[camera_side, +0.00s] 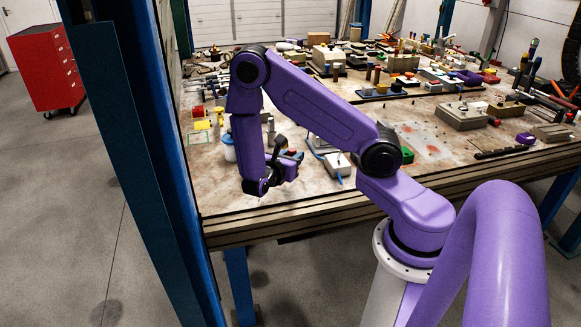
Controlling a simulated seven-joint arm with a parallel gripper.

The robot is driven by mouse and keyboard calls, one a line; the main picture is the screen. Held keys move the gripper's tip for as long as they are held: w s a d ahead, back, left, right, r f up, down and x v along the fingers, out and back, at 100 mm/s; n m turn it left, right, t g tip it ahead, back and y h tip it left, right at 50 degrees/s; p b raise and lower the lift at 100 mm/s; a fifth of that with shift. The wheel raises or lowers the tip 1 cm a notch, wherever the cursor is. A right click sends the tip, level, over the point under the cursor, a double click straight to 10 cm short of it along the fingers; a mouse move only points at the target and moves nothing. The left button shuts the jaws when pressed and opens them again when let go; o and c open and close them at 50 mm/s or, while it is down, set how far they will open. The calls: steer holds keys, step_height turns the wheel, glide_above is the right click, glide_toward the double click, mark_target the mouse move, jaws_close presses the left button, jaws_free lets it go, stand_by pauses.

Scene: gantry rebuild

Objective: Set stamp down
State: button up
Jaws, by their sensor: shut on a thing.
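My gripper (288,164) is low over the front left part of the workbench (225,190), close to its front edge. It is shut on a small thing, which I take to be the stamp. The stamp's shape is too small and too mixed with the dark fingers to make out. I cannot tell whether it touches the bench top.
A white box (338,166) with a blue cable stands just right of my gripper. A blue-and-white container (229,148) stands to the left. Many tools and blocks crowd the back and right of the bench. A blue post (150,150) rises at the left.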

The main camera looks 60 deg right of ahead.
steer(key=shift+w+d+f, duration=0.1)
steer(key=shift+w+f, duration=0.05)
steer(key=shift+f, duration=0.05)
steer(key=shift+w+f, duration=0.1)
steer(key=shift+f, duration=1.6)
steer(key=shift+f, duration=0.1)
steer(key=o, duration=1)
steer(key=shift+o, duration=0.2)
